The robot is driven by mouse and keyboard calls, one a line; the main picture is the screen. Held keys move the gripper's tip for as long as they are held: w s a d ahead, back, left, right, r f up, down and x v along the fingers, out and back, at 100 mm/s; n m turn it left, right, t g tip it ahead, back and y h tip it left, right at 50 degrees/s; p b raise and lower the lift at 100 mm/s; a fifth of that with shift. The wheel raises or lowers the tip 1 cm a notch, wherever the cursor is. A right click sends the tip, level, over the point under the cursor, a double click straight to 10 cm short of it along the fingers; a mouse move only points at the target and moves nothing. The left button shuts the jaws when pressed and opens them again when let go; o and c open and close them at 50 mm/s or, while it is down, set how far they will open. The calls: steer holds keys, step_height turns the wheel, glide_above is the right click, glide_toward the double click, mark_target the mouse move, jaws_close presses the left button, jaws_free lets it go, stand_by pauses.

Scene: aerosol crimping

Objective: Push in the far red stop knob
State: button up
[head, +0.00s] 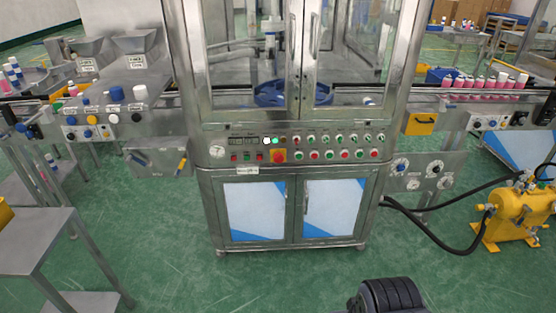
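I cannot tell which of these is the far stop knob, nor whether any is pressed. My gripper does not show; a dark ribbed part, likely of my arm, is at the bottom edge.
Steel cabinet doors (255,212) are below the panel. A steel table (30,245) stands at the left front. A yellow pump unit (515,215) with black hoses (440,240) is at the right. The green floor before the machine is clear.

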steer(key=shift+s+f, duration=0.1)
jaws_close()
